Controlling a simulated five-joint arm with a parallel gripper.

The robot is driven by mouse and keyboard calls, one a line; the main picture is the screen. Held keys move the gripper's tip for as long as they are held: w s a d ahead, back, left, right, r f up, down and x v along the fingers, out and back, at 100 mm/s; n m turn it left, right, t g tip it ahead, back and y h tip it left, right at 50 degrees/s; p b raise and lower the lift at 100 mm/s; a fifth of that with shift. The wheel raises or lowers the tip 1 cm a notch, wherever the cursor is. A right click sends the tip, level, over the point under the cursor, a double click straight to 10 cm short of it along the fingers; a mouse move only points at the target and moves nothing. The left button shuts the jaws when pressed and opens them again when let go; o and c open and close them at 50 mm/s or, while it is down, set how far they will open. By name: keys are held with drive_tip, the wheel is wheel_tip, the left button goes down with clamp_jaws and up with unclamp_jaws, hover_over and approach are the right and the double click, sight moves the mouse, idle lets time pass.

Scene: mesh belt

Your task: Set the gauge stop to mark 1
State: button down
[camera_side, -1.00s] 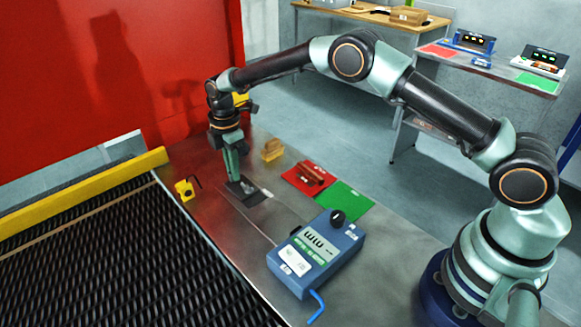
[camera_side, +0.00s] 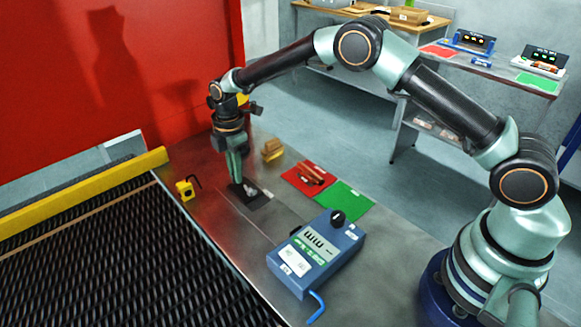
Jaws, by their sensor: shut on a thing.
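My gripper (camera_side: 238,181) points down at the dark flat piece (camera_side: 258,201) on the metal bench, left of the red mat. It is shut on a small part at the dark piece, which I take to be the gauge stop; the fingers mostly hide it. A small greyish piece shows beside the fingertips. The marks are too small to read, so I cannot tell which one the stop is at.
A yellow block (camera_side: 186,189) with a bent black key stands left of the gripper. A wooden block (camera_side: 272,149), red mat (camera_side: 293,178) with sticks, green mat (camera_side: 345,202) and blue control box (camera_side: 318,258) lie right. The mesh belt (camera_side: 120,260) is at front left.

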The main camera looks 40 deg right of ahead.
drive_tip(key=shift+s, duration=0.25)
drive_tip(key=c, duration=0.9)
unclamp_jaws()
drive_tip(key=shift+w+r, duration=0.1)
drive_tip(key=shift+r, duration=5.95)
